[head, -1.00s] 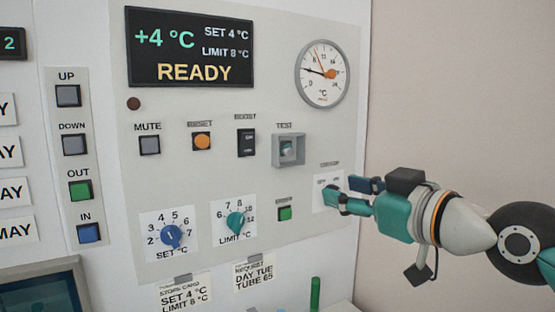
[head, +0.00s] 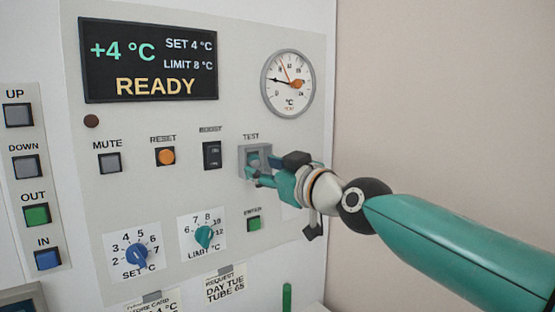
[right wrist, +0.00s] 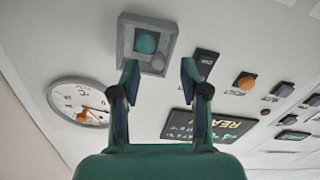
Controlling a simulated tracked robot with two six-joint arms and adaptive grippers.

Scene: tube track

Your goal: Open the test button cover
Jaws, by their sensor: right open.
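The test button housing (head: 245,152) is a square grey frame under the TEST label on the panel, with a teal button (head: 254,158) inside. It also shows in the right wrist view as a grey frame (right wrist: 124,42) with the teal button (right wrist: 146,42) and a small grey disc near its edge. I cannot tell a separate cover from the frame. My right gripper (head: 264,171) is at the housing's lower right and hides part of it. In the right wrist view the gripper (right wrist: 160,70) is open and empty, one fingertip at the frame's near edge, the other beside it.
The black BOOST switch (head: 212,155) and orange RESET button (head: 166,156) are left of the housing. A round gauge (head: 288,84) is above, and a green button (head: 254,223) below. The teal LIMIT knob (head: 203,237) and blue SET knob (head: 136,256) sit lower left. Bare wall is at right.

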